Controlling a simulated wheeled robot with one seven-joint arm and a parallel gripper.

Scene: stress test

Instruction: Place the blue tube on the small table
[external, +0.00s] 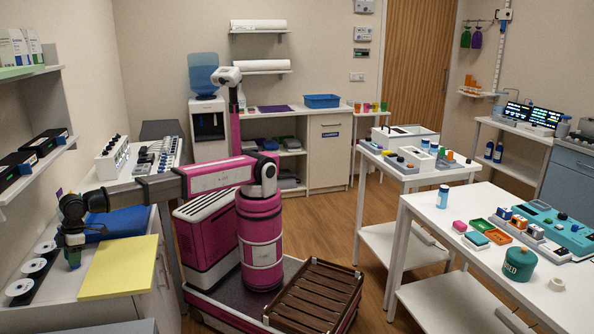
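My gripper (73,246) is at the far left, pointing down over the white counter beside a yellow board. A small dark blue-green piece (74,260) shows right at its fingertips. It may be the blue tube, but it is too small and dark to tell whether the fingers are closed on it. Several white tables are in view. A smaller one (377,170) stands right of centre with boxes and small coloured items on it. A narrow one (370,113) with coloured cups stands at the back. I cannot tell which is the small table.
The yellow board (120,266) and a blue flat item (115,223) lie close to my gripper. White reels (34,267) line the wall side. A larger white table (425,213) at right holds a bottle (442,196), trays and a teal pot (519,263). Floor is clear between.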

